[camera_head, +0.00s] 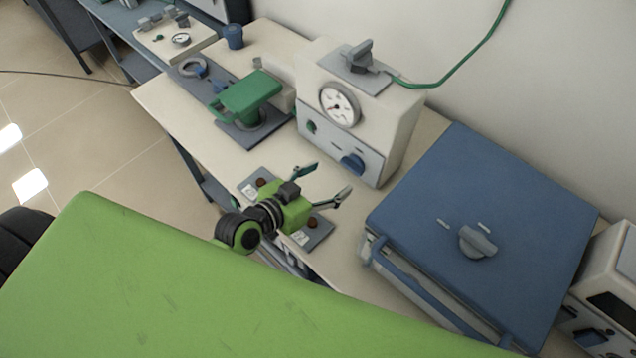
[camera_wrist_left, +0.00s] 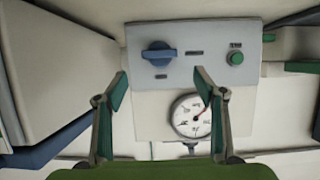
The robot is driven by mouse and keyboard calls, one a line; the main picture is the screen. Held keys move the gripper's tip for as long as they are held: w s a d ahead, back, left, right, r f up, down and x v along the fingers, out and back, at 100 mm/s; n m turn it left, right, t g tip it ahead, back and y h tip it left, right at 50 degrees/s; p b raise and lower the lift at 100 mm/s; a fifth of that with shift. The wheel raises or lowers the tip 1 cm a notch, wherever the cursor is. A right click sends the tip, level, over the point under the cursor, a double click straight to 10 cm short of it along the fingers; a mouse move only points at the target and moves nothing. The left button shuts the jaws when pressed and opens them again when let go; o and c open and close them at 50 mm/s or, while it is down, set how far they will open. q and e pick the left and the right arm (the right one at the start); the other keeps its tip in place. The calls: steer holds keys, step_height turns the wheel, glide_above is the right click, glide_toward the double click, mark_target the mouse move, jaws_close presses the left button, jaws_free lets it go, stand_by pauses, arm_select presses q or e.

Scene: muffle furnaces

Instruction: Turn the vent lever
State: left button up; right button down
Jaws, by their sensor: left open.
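A grey lever-like knob (camera_head: 478,241) sits on the top of the blue furnace (camera_head: 525,190), between short light marks. It looks like the vent lever. My left gripper (camera_head: 330,181) is open and empty, left of the furnace and in front of the white gauge box (camera_head: 390,135). In the left wrist view, the open fingers (camera_wrist_left: 160,82) frame the box's control panel, with its blue knob (camera_wrist_left: 158,53) between and beyond the fingertips. The fingers appear apart from it. The grey knob is not recognisable in that view. My right gripper is not in view.
The gauge box has a dial (camera_head: 339,104) and a grey lever-like piece on top (camera_head: 357,54) with a green cable. A green-topped device (camera_head: 249,94) stands left. A small button panel (camera_head: 317,236) lies by my gripper. The blue furnace has a front handle (camera_head: 420,287).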

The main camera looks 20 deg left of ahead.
arm_select(q)
steer(key=shift+v, duration=1.7)
